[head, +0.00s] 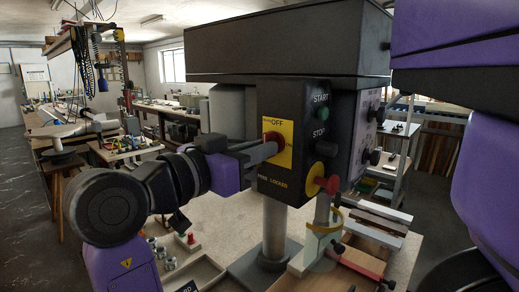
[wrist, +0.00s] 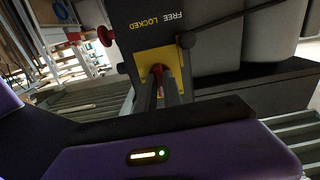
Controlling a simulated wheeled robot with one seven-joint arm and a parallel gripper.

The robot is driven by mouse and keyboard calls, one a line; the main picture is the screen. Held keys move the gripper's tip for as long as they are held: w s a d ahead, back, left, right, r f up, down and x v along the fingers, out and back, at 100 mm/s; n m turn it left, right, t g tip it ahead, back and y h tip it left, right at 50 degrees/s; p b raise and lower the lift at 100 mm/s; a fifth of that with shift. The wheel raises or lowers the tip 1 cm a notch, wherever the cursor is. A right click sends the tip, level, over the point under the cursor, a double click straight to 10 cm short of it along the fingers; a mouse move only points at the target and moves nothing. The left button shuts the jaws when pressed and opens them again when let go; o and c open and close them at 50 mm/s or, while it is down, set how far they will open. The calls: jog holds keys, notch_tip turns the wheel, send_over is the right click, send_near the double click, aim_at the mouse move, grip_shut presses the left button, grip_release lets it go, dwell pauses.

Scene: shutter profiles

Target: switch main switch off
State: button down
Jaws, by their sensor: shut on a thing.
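The main switch is a red knob (head: 272,137) on a yellow plate (head: 284,157), on the front of a dark drill-press head (head: 270,95). "OFF" is printed at the plate's top and "ON" at its right. My gripper (head: 266,150) reaches in from the left and is shut on the red knob. In the wrist view, the fingers of my gripper (wrist: 161,88) close around the red knob (wrist: 158,70) in front of the yellow plate (wrist: 146,56). The fingers hide much of the knob, so I cannot tell which way it points.
The drill column (head: 275,230) stands on a bench (head: 225,215) with a wooden tray (head: 196,275).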

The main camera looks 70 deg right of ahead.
jog(key=c, duration=1.5)
grip_release()
jog(key=shift+b+v, duration=1.4)
jog(key=shift+v, duration=2.55)
jog(key=shift+s, duration=0.1)
